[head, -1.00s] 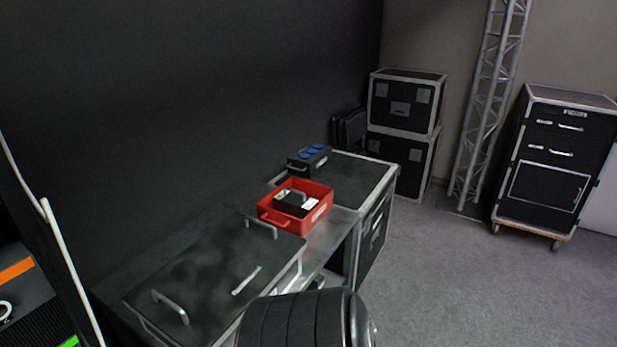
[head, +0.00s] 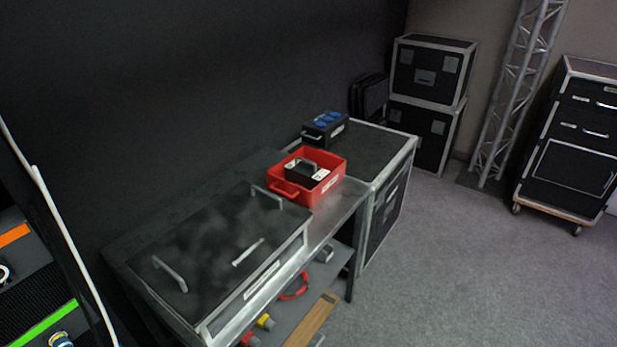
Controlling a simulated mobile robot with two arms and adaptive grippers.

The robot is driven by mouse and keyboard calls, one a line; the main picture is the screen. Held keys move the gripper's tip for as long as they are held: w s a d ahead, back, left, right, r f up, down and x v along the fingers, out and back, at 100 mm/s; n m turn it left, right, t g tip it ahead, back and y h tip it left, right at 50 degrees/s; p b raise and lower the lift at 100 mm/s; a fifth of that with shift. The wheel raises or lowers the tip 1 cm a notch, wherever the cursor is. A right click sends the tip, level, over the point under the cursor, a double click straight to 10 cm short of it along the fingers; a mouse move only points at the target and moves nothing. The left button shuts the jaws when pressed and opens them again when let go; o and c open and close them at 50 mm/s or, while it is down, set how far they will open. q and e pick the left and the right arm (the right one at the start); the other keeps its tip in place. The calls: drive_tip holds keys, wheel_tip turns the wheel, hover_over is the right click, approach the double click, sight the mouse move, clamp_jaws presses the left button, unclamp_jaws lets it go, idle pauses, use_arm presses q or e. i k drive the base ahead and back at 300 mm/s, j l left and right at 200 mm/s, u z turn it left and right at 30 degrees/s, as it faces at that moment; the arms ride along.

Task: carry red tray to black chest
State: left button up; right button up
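The red tray (head: 328,188) sits on the metal bench (head: 349,193) in the head view, with a black handled box (head: 306,170) inside it. A low black chest with metal edges (head: 392,149) stands at the far end of the bench. Another flat black case (head: 216,255), with grey handles on its lid, lies on the near part of the bench. I cannot tell for sure which of these black cases the task means. Neither of my grippers is in view.
A black box with blue sockets (head: 323,130) stands on the low chest. Stacked black cases (head: 430,75), a truss tower (head: 517,85) and a wheeled drawer case (head: 575,145) stand behind. Cables and connectors (head: 296,290) lie on the bench's lower shelf. The carpet (head: 460,270) at right is clear.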

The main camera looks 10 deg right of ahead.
sight(368, 149)
drive_tip(key=z, duration=0.2)
drive_tip(key=u, duration=0.5)
drive_tip(key=i+l+u, duration=0.15)
drive_tip(key=l+u, duration=0.2)
drive_tip(key=i+l+u, duration=0.1)
drive_tip(key=l+u, duration=0.6)
drive_tip(key=i+l, duration=0.05)
